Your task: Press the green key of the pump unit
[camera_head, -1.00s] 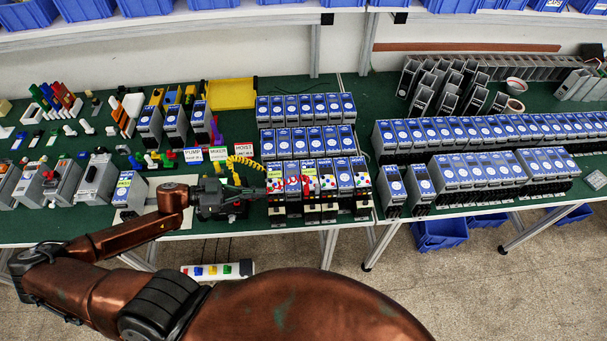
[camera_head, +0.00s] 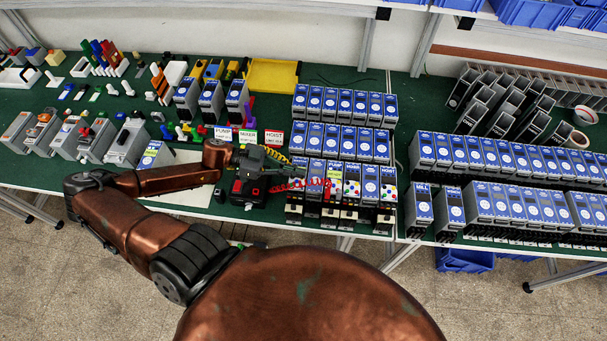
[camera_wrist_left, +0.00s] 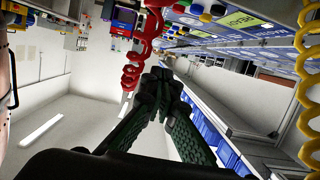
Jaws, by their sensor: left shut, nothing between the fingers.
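The front row of blue-faced units (camera_head: 388,191) stands at the green table's front edge. Several of them carry small coloured keys. My left gripper (camera_head: 288,170) is shut and empty, at the left end of this row, close to the units' fronts. In the left wrist view its closed dark fingers (camera_wrist_left: 160,78) point toward a pale background, with coloured round keys (camera_wrist_left: 205,17) beyond at the top. A small white PUMP card (camera_head: 223,132) stands behind the gripper. My right gripper is not in view.
A red coiled cord (camera_head: 305,184) crosses the front units, and also hangs beside the fingers in the wrist view (camera_wrist_left: 133,65). A yellow coiled cord (camera_wrist_left: 306,70) is at right there. A red-and-black device (camera_head: 250,190) lies below the gripper. More units (camera_head: 480,200) stand right.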

